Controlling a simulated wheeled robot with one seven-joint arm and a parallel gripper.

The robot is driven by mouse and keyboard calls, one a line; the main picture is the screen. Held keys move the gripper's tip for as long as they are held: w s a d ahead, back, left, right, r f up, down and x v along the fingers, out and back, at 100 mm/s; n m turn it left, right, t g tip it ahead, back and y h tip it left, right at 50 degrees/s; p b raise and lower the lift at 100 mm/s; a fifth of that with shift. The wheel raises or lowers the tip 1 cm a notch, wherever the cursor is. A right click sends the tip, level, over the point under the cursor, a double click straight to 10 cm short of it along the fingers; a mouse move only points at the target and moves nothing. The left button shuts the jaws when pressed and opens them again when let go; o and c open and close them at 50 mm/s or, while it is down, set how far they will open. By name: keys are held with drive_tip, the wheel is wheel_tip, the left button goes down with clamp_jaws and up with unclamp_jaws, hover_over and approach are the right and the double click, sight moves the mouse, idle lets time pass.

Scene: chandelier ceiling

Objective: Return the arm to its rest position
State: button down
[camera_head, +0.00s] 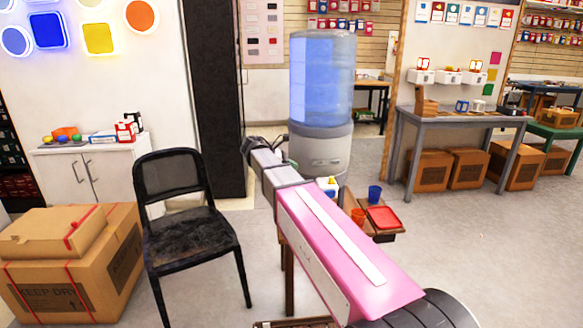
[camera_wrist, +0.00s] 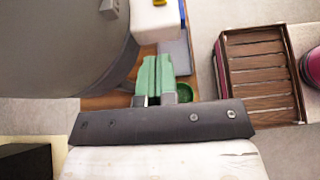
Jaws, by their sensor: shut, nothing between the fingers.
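My arm (camera_head: 340,245) reaches forward from the lower right of the head view, with a long pink link. My gripper (camera_wrist: 156,60) shows in the wrist view as two green fingers, pressed together with nothing between them. They point over a low brown table. In the head view the gripper end is small and dark, in front of the water cooler (camera_head: 321,85), and its fingers are hard to make out.
The low table holds a blue cup (camera_head: 375,194), an orange cup (camera_head: 358,215) and a red tray (camera_head: 384,218). A black chair (camera_head: 190,235) and cardboard boxes (camera_head: 75,270) stand left. A slatted wooden crate (camera_wrist: 262,75) lies right in the wrist view. Floor at right is clear.

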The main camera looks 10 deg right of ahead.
drive_tip(key=s+d+f+m+y, duration=0.3)
drive_tip(key=s+f+m+y, duration=0.3)
drive_tip(key=s+f+m, duration=0.3)
drive_tip(key=s+d+f+m+y, duration=0.4)
drive_tip(key=s+f+m, duration=0.5)
drive_tip(key=f, duration=0.9)
drive_tip(key=s+y, duration=0.2)
drive_tip(key=s, duration=0.1)
drive_tip(key=shift+s+d, duration=0.2)
drive_tip(key=shift+s, duration=0.1)
